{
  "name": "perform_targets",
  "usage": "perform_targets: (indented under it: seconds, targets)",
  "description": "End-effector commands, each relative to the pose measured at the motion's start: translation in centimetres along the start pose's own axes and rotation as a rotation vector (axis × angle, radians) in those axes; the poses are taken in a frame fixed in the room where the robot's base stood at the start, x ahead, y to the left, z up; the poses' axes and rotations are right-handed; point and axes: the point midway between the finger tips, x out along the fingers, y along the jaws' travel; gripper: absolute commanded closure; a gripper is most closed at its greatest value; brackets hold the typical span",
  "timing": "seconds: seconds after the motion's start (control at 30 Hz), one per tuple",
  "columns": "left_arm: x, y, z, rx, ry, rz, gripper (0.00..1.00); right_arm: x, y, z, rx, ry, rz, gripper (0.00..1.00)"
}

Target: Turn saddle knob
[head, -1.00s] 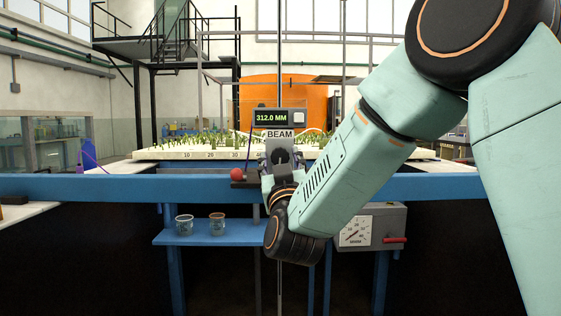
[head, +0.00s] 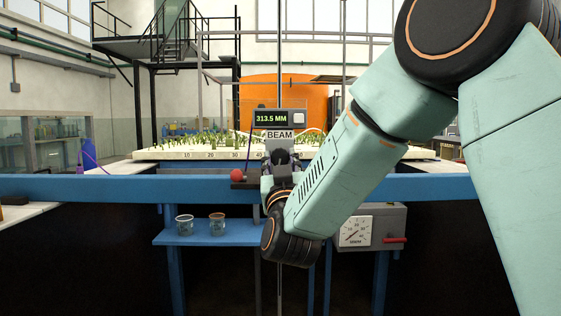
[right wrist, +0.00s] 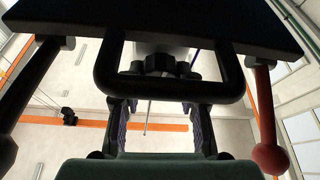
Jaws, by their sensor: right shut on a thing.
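The saddle knob (right wrist: 158,63) is a dark lobed knob in the right wrist view, under the saddle's black plate (right wrist: 240,22). My right gripper (right wrist: 159,80) has its two ribbed fingers around it and is shut on it. In the head view the right gripper (head: 282,166) is at the saddle below the BEAM label (head: 279,134), and fingers and wrist hide most of the knob. The display (head: 272,118) above reads 313.5 MM. My left gripper is not in view.
A red ball lever (head: 237,175) is left of the gripper. A black loop bar (right wrist: 172,92) crosses before the knob in the wrist view. A blue rail (head: 120,188) runs across. Two small cups (head: 184,225) stand on a blue shelf (head: 195,240); a gauge box (head: 385,226) is at right.

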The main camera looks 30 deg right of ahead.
Motion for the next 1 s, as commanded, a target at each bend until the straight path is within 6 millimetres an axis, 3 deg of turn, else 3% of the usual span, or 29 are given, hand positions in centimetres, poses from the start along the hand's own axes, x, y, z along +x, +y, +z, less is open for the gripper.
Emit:
perform_targets:
  seconds: [0.27,0.63,0.77,1.0]
  targets:
    - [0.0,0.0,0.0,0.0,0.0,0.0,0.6,0.0,0.0,0.0,0.0,0.0,0.0,0.42]
    - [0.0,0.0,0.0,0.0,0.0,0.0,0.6,-0.4,0.0,0.0,0.0,-0.001,-0.001,0.41]
    - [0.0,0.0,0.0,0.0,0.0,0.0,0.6,-1.9,-0.1,0.0,-0.003,-0.001,-0.003,0.41]
    - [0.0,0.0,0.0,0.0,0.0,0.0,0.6,-6.9,-0.1,0.0,-0.007,0.0,-0.006,0.41]
